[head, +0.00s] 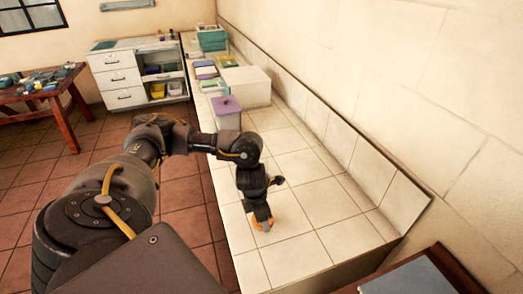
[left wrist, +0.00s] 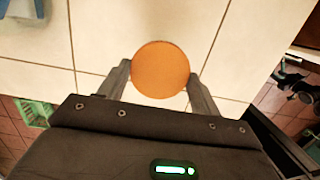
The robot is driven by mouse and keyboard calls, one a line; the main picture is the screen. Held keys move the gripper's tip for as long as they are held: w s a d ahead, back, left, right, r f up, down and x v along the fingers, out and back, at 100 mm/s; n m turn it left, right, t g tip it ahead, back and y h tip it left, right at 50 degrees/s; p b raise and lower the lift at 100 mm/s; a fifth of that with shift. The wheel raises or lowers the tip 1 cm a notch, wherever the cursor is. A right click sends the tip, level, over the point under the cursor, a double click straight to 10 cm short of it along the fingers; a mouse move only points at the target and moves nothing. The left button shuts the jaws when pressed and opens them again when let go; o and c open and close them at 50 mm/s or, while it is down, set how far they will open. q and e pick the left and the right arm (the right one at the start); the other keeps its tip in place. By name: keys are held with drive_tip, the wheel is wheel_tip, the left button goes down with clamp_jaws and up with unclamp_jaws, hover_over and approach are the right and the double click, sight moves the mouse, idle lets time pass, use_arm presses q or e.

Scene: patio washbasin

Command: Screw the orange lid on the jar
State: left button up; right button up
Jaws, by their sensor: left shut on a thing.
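The orange lid (left wrist: 160,70) is a round flat disc seen from above in the left wrist view, between the two fingers of my left gripper (left wrist: 161,85). In the head view only bits of the orange lid (head: 263,225) show at the tips of my left gripper (head: 261,220), low over the tiled counter. My left gripper is shut on the lid, with a finger on each side. The jar cannot be made out; whether it is under the lid is hidden. My right gripper is not in view.
The white tiled counter (head: 315,205) runs along the wall and is clear around the gripper. Farther back stand a purple-lidded container (head: 227,113), a white box (head: 247,86) and several colored items. A brown-edged surface (head: 410,275) is at the lower right.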

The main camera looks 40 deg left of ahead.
use_arm(q)
drive_tip(key=s+a+r+p, duration=0.1)
drive_tip(key=s+a+r, duration=0.4)
drive_tip(key=s+r, duration=0.5)
drive_tip(key=s, duration=0.3)
drive_tip(key=shift+a, duration=0.2)
drive_tip(key=shift+w, duration=0.1)
